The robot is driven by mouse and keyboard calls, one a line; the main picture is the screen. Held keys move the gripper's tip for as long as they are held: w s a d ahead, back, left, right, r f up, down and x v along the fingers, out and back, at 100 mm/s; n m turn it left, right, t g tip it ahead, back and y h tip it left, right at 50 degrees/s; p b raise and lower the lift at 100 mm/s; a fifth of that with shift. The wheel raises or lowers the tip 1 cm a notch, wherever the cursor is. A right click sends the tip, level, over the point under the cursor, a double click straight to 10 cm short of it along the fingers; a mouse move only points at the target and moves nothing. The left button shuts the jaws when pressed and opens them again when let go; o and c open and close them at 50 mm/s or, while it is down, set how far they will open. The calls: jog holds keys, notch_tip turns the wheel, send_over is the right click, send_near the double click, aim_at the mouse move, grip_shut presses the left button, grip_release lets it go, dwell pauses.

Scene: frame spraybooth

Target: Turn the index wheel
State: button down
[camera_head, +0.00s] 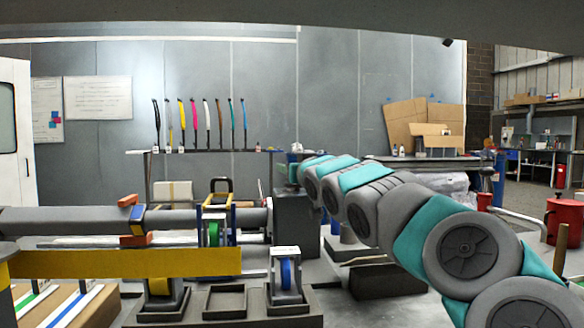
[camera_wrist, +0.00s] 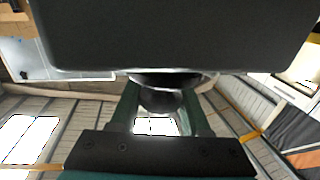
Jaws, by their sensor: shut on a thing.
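My gripper (camera_wrist: 160,98) shows in the wrist view with two dark teal fingers on either side of a dark rounded knob-like part (camera_wrist: 161,100). The fingers are shut on this part. A large dark block (camera_wrist: 175,35) fills the top of that view and hides most of what the part belongs to. I cannot tell for sure that it is the index wheel. In the head view my arm reaches from the lower right to the middle, and its end is near a grey upright housing (camera_head: 293,222) at the right end of a long grey tube (camera_head: 175,222).
A yellow bar (camera_head: 125,264) crosses the front left. Small stands with a green wheel (camera_head: 214,233) and a blue wheel (camera_head: 286,272) sit on the bench. Several coloured strips stand on a rack (camera_head: 200,151) behind. A red can (camera_head: 564,220) is at the right.

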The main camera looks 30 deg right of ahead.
jog(key=shift+f, duration=0.1)
dwell(0.3)
jog(key=shift+c, duration=1.9)
grip_release()
jog(key=shift+s, duration=0.1)
jog(key=shift+b+v, duration=0.95)
jog(key=shift+v, duration=2.85)
